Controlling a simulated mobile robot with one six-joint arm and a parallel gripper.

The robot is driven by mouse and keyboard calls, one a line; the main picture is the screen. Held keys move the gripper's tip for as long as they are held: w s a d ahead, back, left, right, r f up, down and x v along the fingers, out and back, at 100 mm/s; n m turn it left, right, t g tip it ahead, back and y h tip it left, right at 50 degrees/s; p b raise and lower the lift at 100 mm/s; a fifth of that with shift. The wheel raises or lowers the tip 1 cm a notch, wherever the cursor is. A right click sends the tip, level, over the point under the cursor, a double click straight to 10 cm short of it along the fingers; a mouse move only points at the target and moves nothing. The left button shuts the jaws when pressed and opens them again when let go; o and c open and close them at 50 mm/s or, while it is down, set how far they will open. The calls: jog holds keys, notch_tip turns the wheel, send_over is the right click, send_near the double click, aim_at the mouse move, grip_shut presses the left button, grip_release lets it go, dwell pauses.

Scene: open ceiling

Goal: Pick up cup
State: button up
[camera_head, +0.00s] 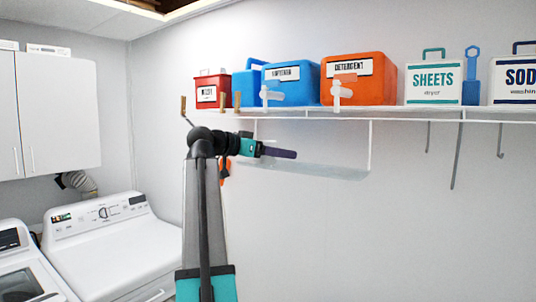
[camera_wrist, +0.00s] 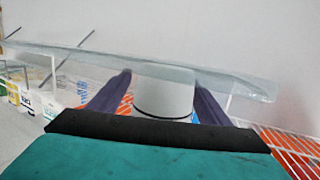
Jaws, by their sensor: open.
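My gripper (camera_head: 280,153) reaches right below the wire shelf in the head view, its purple fingers seen edge-on. In the wrist view my gripper (camera_wrist: 164,83) is open, with one finger on each side of a pale grey-white rounded thing that looks like the cup (camera_wrist: 164,98). A dark line runs along its lower edge. Gaps seem to show between it and the fingers, but contact is hard to judge. I cannot make out the cup in the head view.
A wire shelf (camera_head: 420,110) holds a red box (camera_head: 212,91), blue softener box (camera_head: 290,83), orange detergent box (camera_head: 357,79) and white SHEETS box (camera_head: 434,82). A translucent ledge (camera_head: 320,172) hangs below. Hooks hang at right. A white washer (camera_head: 115,245) stands lower left.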

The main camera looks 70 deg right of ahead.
jog(key=shift+c, duration=0.4)
jog(key=c, duration=1)
jog(key=shift+c, duration=0.4)
jog(key=shift+r, duration=0.25)
jog(key=shift+r+b, duration=0.85)
jog(key=shift+r, duration=0.7)
jog(key=s+a, duration=0.2)
jog(key=a, duration=0.5)
jog(key=s+a+r, duration=0.1)
jog(key=s+a, duration=0.2)
jog(key=a, duration=0.4)
jog(key=shift+p, duration=0.4)
